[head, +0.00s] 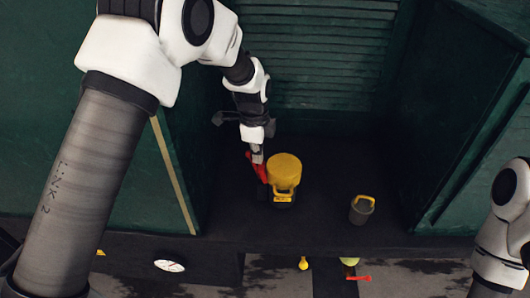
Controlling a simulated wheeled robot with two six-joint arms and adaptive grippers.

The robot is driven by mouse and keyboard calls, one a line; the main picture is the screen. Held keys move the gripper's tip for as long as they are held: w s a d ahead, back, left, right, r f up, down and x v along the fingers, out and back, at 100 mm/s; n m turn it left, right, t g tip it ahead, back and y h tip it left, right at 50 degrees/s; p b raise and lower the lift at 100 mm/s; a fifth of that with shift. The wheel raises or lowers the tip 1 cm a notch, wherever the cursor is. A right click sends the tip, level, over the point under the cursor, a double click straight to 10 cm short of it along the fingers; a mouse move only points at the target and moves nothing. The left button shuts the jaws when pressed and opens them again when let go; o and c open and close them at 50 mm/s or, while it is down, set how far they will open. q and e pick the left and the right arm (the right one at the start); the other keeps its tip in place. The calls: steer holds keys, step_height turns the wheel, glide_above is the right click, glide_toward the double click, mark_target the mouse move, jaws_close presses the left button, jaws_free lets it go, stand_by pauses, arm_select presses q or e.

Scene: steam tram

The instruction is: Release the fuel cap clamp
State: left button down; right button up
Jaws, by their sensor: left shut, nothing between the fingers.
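The fuel cap (284,168) is a round yellow cap on a dark base inside a dark green recess, in the middle of the head view. A red lever (260,170), which looks like the clamp, stands upright along the cap's left side. My left gripper (257,157) points down at the top of the red lever. It is shut with nothing held, and I cannot tell whether it touches the lever. A small yellow loop (283,197) shows at the front of the base. My right gripper is out of view.
A grey bucket with a yellow handle (362,209) stands to the right on the dark floor. Green walls close in the recess at left and right, with a slatted panel (315,60) behind. Below the front edge are a white dial (170,266) and a red handle (358,278).

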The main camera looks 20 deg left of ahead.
arm_select(q)
steer(key=shift+s+a+f, duration=0.15)
steer(key=shift+s+a, duration=0.05)
steer(key=shift+a, duration=0.4)
steer(key=shift+s+a+f, duration=0.1)
steer(key=shift+s+a, duration=0.05)
steer(key=shift+a, duration=0.45)
steer(key=shift+r, duration=0.1)
